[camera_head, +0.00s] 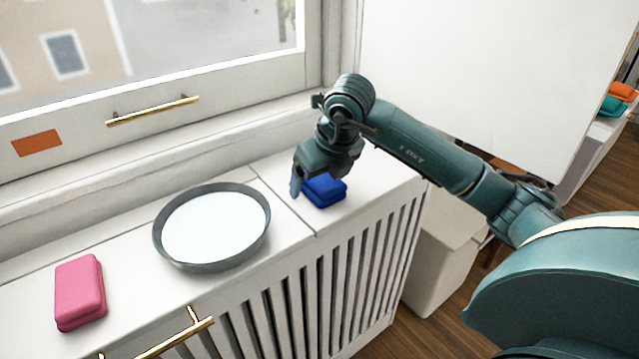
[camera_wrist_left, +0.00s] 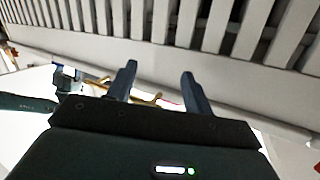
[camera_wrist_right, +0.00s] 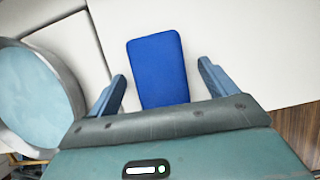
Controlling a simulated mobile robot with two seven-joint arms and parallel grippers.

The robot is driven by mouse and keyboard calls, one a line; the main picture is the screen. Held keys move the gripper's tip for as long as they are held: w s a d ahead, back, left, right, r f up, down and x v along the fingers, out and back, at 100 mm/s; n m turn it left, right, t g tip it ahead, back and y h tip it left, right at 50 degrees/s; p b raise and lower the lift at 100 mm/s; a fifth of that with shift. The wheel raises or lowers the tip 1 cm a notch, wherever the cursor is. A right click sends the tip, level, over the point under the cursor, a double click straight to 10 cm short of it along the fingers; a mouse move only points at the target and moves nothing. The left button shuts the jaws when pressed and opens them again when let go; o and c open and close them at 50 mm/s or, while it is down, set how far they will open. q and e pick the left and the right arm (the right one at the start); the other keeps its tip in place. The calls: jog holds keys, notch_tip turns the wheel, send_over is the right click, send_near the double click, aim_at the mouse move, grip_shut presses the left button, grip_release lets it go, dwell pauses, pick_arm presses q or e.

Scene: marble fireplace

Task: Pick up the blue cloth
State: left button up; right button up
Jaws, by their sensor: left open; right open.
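The blue cloth (camera_head: 325,190) is a small folded block lying on the white counter, near its right end. In the right wrist view the blue cloth (camera_wrist_right: 158,68) lies between and just beyond the fingers. My right gripper (camera_head: 297,186) is over the cloth's left side in the head view and hides part of it. It is open and empty, with a fingertip on each side of the cloth's near end in the right wrist view (camera_wrist_right: 162,82). My left gripper (camera_wrist_left: 158,80) is open and empty, with the slatted front in view behind it. It is not in the head view.
A round grey-rimmed tray (camera_head: 160,238) stands left of the blue cloth; it also shows in the right wrist view (camera_wrist_right: 70,80). A pink folded cloth (camera_head: 80,291) lies farther left. The window wall runs behind the counter (camera_head: 385,180). A brass handle (camera_head: 175,338) juts from the front.

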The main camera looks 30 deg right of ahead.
jog(key=shift+c, duration=0.6)
jog(key=c, duration=1)
jog(key=shift+o, duration=0.2)
jog(key=shift+r+p, duration=0.3)
notch_tip(320, 180, up, 9)
jog(key=shift+f+p, duration=0.1)
jog(key=shift+p, duration=1.05)
pick_arm(q)
jog(key=shift+s+a+n+g+y, duration=0.25)
jog(key=shift+s+n+g+y, duration=0.2)
jog(key=shift+g, duration=0.55)
pick_arm(e)
jog(key=shift+r, duration=0.5)
